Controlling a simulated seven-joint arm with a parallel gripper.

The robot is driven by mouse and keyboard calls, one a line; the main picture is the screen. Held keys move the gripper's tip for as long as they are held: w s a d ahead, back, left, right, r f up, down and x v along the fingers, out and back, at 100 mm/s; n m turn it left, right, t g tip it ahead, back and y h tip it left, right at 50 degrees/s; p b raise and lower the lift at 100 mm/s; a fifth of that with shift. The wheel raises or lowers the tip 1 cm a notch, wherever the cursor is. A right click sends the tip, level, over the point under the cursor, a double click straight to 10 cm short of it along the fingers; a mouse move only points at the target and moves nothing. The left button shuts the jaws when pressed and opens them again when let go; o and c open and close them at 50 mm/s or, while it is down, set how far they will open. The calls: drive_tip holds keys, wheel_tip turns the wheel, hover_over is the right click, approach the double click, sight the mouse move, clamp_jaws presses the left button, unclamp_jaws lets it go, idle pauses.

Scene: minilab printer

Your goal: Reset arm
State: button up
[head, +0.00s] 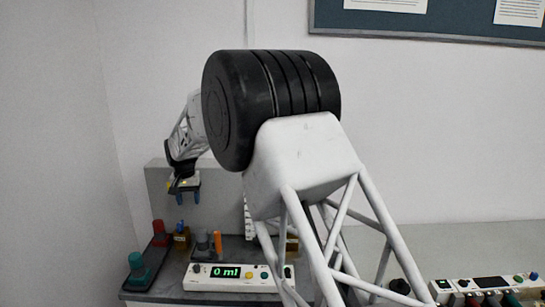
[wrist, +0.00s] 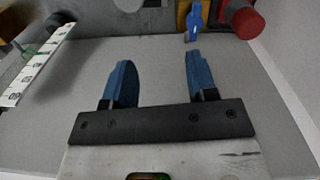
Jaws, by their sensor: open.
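My gripper (head: 186,194) hangs at the end of my arm at the left in the head view, fingers down, above the back of the bench. In the wrist view, my gripper (wrist: 161,78) shows two blue fingers spread wide apart with only grey surface between them. It is open and empty, and neither finger touches anything visible. My large black joint and white frame links fill the middle of the head view and hide part of the bench.
A control panel (head: 231,273) reads "0 ml". Another panel (head: 486,284) is at right. The wrist view shows a red-ended item (wrist: 248,23) and a marked white strip (wrist: 36,66).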

drive_tip(key=s+d+r, duration=0.5)
drive_tip(key=s+d, duration=0.2)
drive_tip(key=d, duration=0.3)
drive_tip(key=s+d+r+m+t, duration=0.1)
drive_tip(key=s+d+r, duration=0.4)
drive_tip(key=d, duration=0.6)
drive_tip(key=s+d+r, duration=0.4)
drive_tip(key=s+d, duration=0.4)
drive_tip(key=d, duration=0.2)
drive_tip(key=s+d+f, duration=0.2)
drive_tip(key=s+d, duration=0.4)
drive_tip(key=s, duration=0.5)
drive_tip(key=s+d+f+t, duration=0.1)
drive_tip(key=s+d+f, duration=0.1)
drive_tip(key=s+d, duration=0.4)
drive_tip(key=s+d+f, duration=0.2)
drive_tip(key=s+d, duration=0.4)
drive_tip(key=s, duration=1)
drive_tip(key=shift+m, duration=0.4)
drive_tip(key=shift+c, duration=0.3)
